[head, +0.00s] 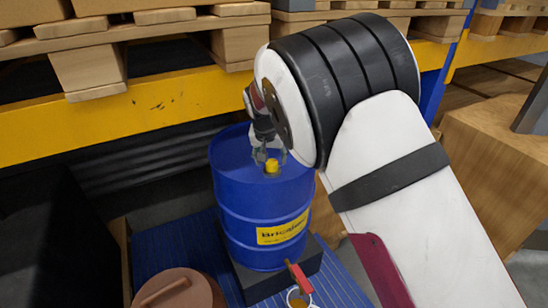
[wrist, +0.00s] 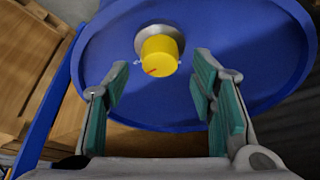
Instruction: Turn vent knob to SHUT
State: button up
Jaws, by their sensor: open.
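The vent knob is a yellow cylinder (wrist: 160,55) on a round grey base on the blue lid of the drum. In the wrist view it stands beyond and between my fingertips, untouched, with a red mark low on its face. No readable SHUT label shows. In the head view the knob (head: 272,166) is just below my gripper (head: 268,157). My gripper, also in the wrist view (wrist: 160,78), is open and empty. The blue drum (head: 262,210) stands upright with a yellow label; its lid (wrist: 250,60) fills much of the wrist view.
A yellow rack beam (head: 130,115) with pallets and boxes runs behind the drum. The drum stands on a dark block (head: 275,278) over a blue ribbed floor (head: 165,243). A brown round lid (head: 180,290) and a small cup (head: 298,298) with a red-handled tool are in front.

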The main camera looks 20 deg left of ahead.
jog(key=shift+x, duration=1.15)
jog(key=c, duration=1.1)
